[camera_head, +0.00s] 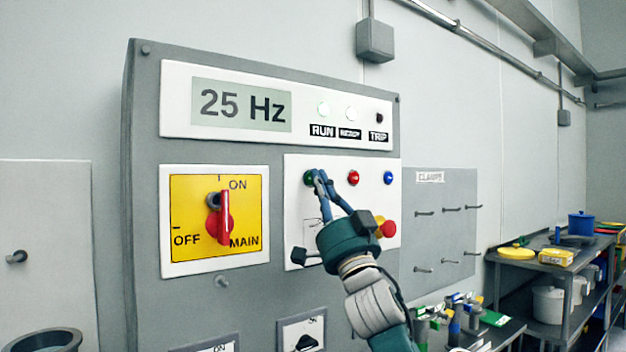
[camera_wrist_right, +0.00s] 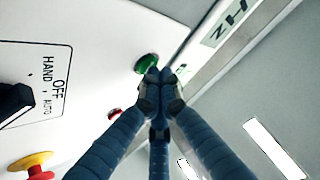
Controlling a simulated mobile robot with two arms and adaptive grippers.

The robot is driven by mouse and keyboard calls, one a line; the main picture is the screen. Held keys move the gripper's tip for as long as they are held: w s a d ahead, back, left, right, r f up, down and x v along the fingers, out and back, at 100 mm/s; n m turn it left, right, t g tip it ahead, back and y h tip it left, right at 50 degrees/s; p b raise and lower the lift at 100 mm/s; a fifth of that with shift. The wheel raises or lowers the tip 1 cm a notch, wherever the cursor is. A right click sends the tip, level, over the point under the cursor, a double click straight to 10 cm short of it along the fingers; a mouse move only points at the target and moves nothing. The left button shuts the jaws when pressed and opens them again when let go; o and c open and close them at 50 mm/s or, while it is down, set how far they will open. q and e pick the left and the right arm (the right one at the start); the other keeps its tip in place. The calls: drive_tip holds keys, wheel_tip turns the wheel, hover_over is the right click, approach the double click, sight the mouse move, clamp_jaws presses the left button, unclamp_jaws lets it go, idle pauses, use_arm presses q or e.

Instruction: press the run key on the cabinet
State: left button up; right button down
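The grey cabinet (camera_head: 140,110) carries a white key panel (camera_head: 292,220) with a green button (camera_head: 309,178), a red button (camera_head: 354,177) and a blue button (camera_head: 388,177) in a row. No label by the green button is readable. My right gripper (camera_head: 318,176) is at the green button and partly covers it. In the right wrist view the blue fingers (camera_wrist_right: 161,80) meet at their tips, with nothing held, right beside the green button (camera_wrist_right: 146,63); I cannot tell whether they touch it. My left gripper is not in view.
The red main switch handle (camera_head: 224,217) stands upright toward ON. A red mushroom button on yellow (camera_head: 387,228) is right of my gripper. A cluttered bench (camera_head: 485,332) and shelf (camera_head: 525,262) stand at right.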

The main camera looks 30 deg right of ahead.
drive_tip(key=shift+s+f, duration=0.1)
drive_tip(key=shift+s, duration=0.5)
drive_tip(key=s, duration=0.5)
drive_tip(key=shift+d+b, duration=0.25)
drive_tip(key=shift+b, duration=0.05)
idle(0.7)
